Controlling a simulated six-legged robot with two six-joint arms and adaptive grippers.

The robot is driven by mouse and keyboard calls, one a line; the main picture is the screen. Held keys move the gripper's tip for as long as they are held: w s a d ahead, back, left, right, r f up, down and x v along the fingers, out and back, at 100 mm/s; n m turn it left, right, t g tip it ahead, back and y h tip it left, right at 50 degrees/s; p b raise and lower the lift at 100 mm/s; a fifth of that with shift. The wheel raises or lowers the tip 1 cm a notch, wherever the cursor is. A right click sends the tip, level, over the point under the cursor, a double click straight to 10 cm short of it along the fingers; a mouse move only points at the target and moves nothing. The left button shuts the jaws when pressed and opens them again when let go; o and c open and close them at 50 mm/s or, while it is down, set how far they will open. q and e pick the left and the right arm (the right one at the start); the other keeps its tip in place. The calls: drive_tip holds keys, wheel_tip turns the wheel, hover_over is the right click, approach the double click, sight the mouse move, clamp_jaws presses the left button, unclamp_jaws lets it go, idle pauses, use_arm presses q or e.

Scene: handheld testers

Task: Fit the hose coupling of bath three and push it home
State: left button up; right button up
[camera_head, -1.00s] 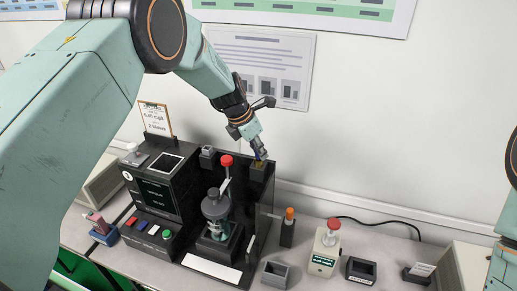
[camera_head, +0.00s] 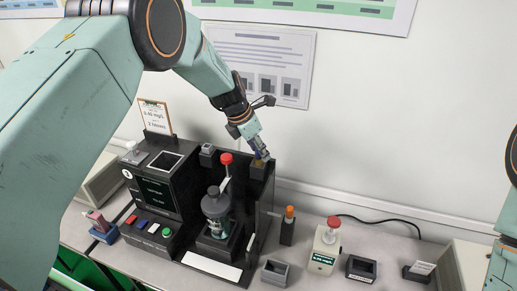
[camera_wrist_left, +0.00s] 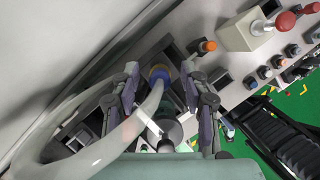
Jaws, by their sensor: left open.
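My left gripper (camera_head: 261,154) is at the top of a black post at the back right corner of a black test station (camera_head: 160,205). In the left wrist view its two fingers (camera_wrist_left: 163,92) are spread open. A hose coupling with a blue and yellow collar (camera_wrist_left: 159,72) lies between them, apparently seated at the post. A clear hose (camera_wrist_left: 40,128) loops from it to the left. I cannot tell which part is bath three, or how deep the coupling sits. My right gripper is out of view.
On the bench to the right stand an orange-capped holder (camera_head: 288,225), a pale tester with a red knob (camera_head: 326,248), and black and grey holders (camera_head: 361,269). A red-knobbed lever (camera_head: 226,160) rises near my left gripper. The wall is close behind.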

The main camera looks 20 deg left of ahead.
use_arm(q)
drive_tip(key=v, duration=1.1)
drive_tip(key=shift+r, duration=0.3)
drive_tip(key=shift+a, duration=0.15)
